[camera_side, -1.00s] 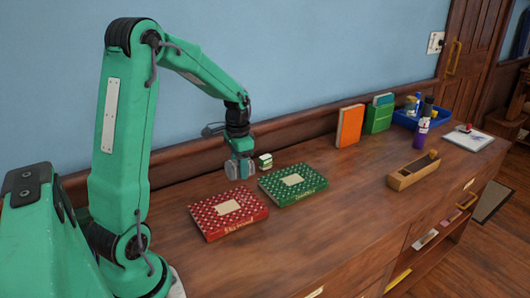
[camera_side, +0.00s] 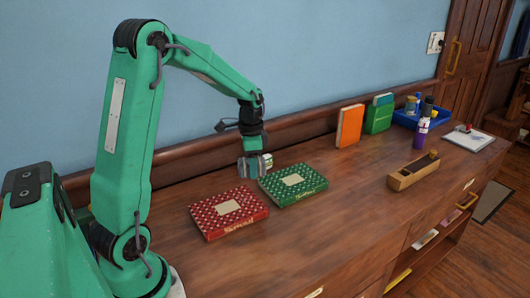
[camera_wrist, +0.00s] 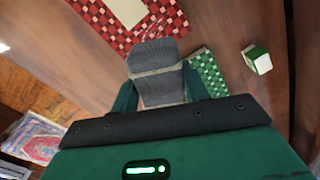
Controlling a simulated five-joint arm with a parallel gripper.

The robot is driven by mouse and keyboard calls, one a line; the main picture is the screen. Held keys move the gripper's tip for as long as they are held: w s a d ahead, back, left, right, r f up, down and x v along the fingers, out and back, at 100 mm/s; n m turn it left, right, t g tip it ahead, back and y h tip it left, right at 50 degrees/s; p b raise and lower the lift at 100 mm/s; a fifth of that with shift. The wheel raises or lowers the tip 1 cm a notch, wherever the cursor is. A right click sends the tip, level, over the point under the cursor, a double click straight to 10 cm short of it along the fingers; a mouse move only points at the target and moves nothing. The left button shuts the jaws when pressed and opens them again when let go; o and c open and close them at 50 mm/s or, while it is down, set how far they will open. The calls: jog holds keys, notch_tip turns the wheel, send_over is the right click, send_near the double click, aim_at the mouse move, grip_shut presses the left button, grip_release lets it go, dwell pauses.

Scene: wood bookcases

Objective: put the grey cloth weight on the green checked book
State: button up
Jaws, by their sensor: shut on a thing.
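My gripper (camera_side: 255,167) is shut on the grey cloth weight (camera_wrist: 155,58), a ribbed grey pad with a pale band across it, seen between the fingers in the wrist view. The green checked book (camera_side: 293,184) lies flat on the wooden top, with a pale label on its cover. In the side view my gripper is at the book's back left corner, seemingly above the surface; its exact height is unclear. In the wrist view the green checked book (camera_wrist: 208,75) is partly hidden behind the weight and my finger.
A red checked book (camera_side: 228,212) lies left of the green one. A small green and white box (camera_wrist: 257,60) stands close to the green book. An orange book (camera_side: 349,126), a blue bin (camera_side: 440,116), a purple bottle (camera_side: 421,134) and a wooden holder (camera_side: 402,180) are farther right.

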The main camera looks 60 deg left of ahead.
jog(key=w+d+r+m, duration=0.2)
jog(key=w+d+m, duration=0.5)
jog(key=d+m, duration=0.4)
jog(key=m, duration=0.2)
send_over(279, 185)
notch_tip(279, 185, down, 6)
jog(key=shift+f, duration=2.2)
jog(key=shift+s+f, duration=0.1)
jog(key=o, duration=1.4)
jog(key=shift+d, duration=0.1)
jog(key=shift+c, duration=0.2)
